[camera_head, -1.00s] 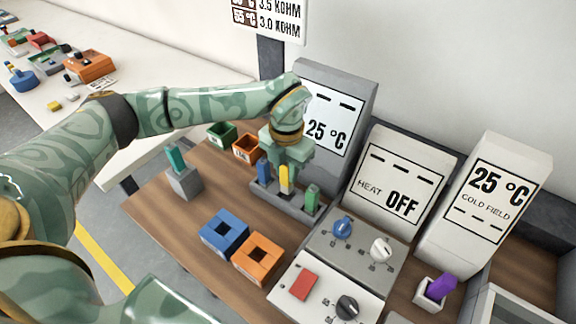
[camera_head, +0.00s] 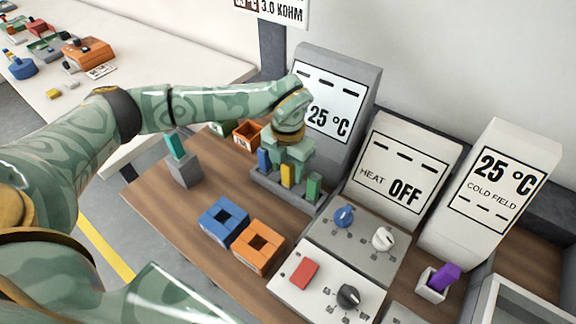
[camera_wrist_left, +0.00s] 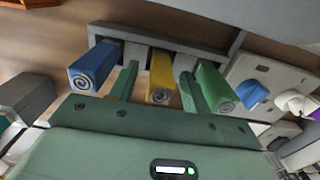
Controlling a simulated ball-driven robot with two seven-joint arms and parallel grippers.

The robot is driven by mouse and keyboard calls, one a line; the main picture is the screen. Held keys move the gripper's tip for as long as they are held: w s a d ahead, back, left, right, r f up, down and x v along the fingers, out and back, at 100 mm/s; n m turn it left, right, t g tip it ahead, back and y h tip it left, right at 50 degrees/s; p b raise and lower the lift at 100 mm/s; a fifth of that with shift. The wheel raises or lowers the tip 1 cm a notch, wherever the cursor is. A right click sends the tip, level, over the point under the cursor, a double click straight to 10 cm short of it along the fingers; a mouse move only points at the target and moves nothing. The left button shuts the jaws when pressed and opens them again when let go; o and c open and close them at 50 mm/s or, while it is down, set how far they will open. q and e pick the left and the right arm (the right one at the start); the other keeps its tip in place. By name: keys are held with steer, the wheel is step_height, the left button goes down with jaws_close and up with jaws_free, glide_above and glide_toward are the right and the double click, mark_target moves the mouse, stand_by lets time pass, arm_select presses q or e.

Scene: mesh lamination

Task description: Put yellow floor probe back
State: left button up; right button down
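The yellow floor probe (camera_head: 287,174) stands in the middle of the grey rack (camera_head: 267,188), between the blue probe (camera_head: 263,160) and the green probe (camera_head: 314,186). My left gripper (camera_head: 287,165) is above the rack, its fingers down on either side of the yellow probe. In the left wrist view the yellow probe (camera_wrist_left: 161,78) shows between the two fingers of the gripper (camera_wrist_left: 160,82), with a narrow gap on each side. The gripper looks open. The probe's lower end is hidden. My right gripper is not in view.
A blue square block (camera_head: 223,220) and an orange one (camera_head: 258,247) lie in front of the rack. A grey holder (camera_head: 184,172) with a teal probe stands left. Control boxes (camera_head: 340,270) with knobs stand right. Display units (camera_head: 335,105) rise behind.

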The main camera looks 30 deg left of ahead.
arm_select(q)
step_height(320, 180, up, 16)
steer(key=p, duration=0.3)
steer(key=shift+r, duration=0.15)
stand_by(0.4)
